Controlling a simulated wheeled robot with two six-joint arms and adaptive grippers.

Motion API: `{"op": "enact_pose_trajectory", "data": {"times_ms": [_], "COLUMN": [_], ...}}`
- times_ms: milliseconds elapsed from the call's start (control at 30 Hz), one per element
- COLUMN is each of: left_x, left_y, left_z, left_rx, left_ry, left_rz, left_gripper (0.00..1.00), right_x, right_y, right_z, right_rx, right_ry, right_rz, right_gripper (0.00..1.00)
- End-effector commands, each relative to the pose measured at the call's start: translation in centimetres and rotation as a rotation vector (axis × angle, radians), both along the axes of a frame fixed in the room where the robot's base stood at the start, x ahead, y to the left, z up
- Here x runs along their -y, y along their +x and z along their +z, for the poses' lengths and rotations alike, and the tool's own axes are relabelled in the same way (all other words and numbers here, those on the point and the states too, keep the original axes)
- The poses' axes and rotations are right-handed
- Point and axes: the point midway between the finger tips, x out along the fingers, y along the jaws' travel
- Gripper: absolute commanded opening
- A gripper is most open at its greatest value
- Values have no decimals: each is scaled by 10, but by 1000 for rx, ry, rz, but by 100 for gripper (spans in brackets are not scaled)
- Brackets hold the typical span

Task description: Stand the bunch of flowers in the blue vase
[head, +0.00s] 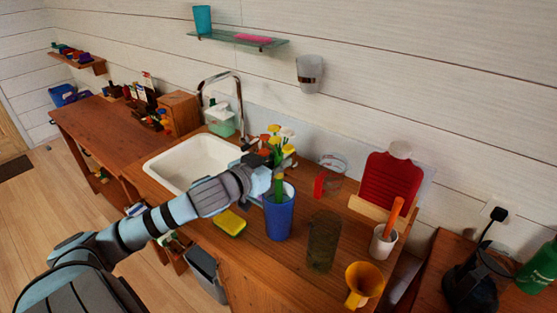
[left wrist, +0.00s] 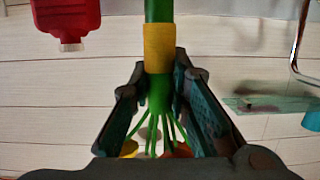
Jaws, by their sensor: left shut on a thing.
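The bunch of flowers (head: 279,140) has yellow, white and orange heads on green stems, with a yellow band round them. My left gripper (head: 265,180) is shut on the bunch and holds it upright at the blue vase (head: 279,222). The green stem end shows at the vase's mouth; I cannot tell how deep it is inside. In the left wrist view the green stems (left wrist: 158,95) run between my two fingers, with the yellow band just beyond them. The vase stands upright on the wooden counter. My right gripper is not in view.
A yellow sponge (head: 230,223) lies left.

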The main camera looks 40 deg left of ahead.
Motion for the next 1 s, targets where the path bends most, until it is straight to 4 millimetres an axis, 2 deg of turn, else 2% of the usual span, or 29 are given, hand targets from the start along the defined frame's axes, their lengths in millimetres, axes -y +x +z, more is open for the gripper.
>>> {"op": "enact_pose_trajectory", "data": {"times_ms": [367, 400, 500, 733, 1000], "left_x": [0, 0, 0, 0, 0], "left_y": [0, 0, 0, 0, 0], "left_z": [-3, -3, -3, -3, -3], "left_rx": [0, 0, 0, 0, 0], "left_ry": [0, 0, 0, 1, 0], "left_rz": [0, 0, 0, 0, 0], "left_gripper": [0, 23, 39, 40, 83], "right_x": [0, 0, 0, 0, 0], "right_y": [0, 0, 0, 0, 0], "right_z": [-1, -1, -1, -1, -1], "right_rx": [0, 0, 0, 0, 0], "right_ry": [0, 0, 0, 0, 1], "right_rz": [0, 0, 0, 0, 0], "right_gripper": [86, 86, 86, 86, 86]}}
